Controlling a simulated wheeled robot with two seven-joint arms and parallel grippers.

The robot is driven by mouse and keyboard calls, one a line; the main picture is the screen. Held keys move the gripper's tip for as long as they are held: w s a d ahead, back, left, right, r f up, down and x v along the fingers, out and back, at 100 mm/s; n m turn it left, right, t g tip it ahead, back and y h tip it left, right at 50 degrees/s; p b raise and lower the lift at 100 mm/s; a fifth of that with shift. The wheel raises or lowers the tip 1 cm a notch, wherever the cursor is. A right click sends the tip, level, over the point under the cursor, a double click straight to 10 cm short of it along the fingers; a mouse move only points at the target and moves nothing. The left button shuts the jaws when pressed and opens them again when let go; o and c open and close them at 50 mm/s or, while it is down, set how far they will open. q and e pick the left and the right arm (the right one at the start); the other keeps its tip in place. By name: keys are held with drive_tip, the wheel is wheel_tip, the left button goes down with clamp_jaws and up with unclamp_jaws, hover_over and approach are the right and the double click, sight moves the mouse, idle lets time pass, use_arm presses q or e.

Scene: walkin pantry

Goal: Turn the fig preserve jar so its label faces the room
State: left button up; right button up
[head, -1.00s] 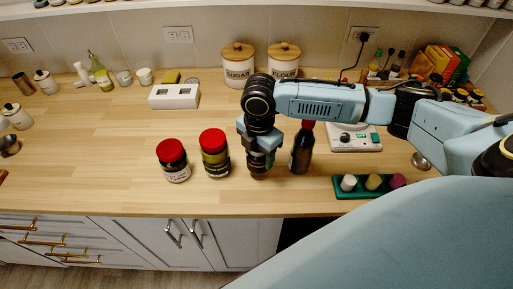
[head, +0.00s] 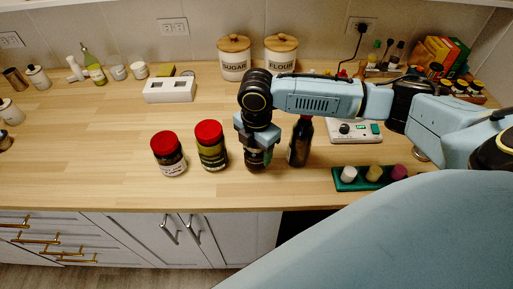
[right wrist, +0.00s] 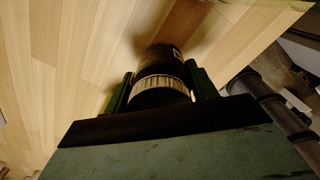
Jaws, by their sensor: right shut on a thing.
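A small dark jar (head: 256,162) stands on the wooden counter, partly hidden by my right gripper (head: 256,150). The right gripper points down from above and is shut on this jar. In the right wrist view, the fingers lie on both sides of the jar (right wrist: 160,60), around a pale ribbed band at its near end. A small whitish patch shows on its far side; I cannot read any label, so I cannot confirm it is the fig preserve. Two red-lidded jars, one dark (head: 168,153) and one olive-labelled (head: 211,146), stand to the left. My left gripper is not in view.
A dark bottle (head: 300,142) stands close to the right of the gripped jar. A green tray (head: 350,185) with small capped items and a white scale (head: 352,131) are further right. Sugar (head: 234,58) and flour (head: 281,54) canisters stand behind. The counter's left middle is clear.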

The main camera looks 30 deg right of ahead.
drive_tip(key=shift+f, duration=0.5)
drive_tip(key=o, duration=1.4)
drive_tip(key=shift+c, duration=0.2)
wheel_tip(320, 180, up, 13)
drive_tip(key=shift+r+p, duration=0.2)
drive_tip(key=shift+p, duration=0.25)
